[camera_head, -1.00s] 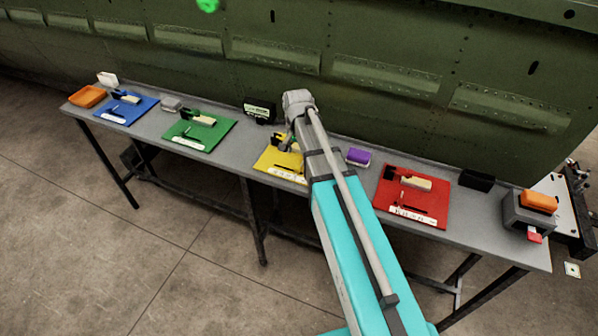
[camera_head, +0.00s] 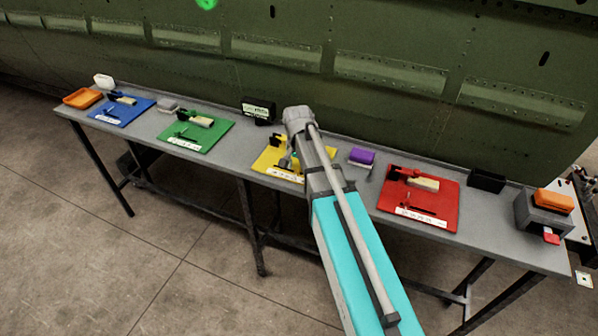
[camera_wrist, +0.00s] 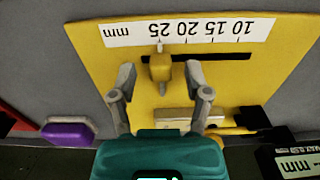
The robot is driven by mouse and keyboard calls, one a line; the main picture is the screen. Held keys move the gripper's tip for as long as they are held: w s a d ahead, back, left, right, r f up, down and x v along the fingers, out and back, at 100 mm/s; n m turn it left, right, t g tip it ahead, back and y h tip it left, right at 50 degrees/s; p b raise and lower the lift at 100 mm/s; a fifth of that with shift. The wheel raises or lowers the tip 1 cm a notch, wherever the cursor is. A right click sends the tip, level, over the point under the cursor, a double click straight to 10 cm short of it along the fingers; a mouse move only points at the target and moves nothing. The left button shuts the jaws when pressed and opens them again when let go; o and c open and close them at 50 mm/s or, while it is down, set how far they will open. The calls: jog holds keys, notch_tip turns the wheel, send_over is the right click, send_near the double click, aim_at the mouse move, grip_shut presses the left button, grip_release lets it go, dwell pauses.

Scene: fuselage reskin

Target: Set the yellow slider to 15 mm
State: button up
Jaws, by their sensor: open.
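The yellow board (camera_head: 264,163) lies on the bench, partly hidden by my arm in the head view. In the wrist view the yellow board (camera_wrist: 95,55) appears upside down, with a white mm scale (camera_wrist: 260,27) along its edge and a dark slot (camera_wrist: 225,57). The yellow slider (camera_wrist: 160,72) sits at the left end of the slot as pictured, near the mark that seems to read 25. My gripper (camera_wrist: 160,76) is open, with one finger on each side of the slider and visible gaps between. Depth to the slider is hard to judge.
A beige block (camera_wrist: 175,117) with a black and yellow part lies behind my gripper on the board. A purple block (camera_head: 361,157) stands beside the board. Green (camera_head: 215,140) and red (camera_head: 445,205) boards flank it. A black display box (camera_head: 258,108) stands at the back.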

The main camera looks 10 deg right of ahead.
jog(key=shift+f, duration=0.35)
grip_shut()
dwell(0.3)
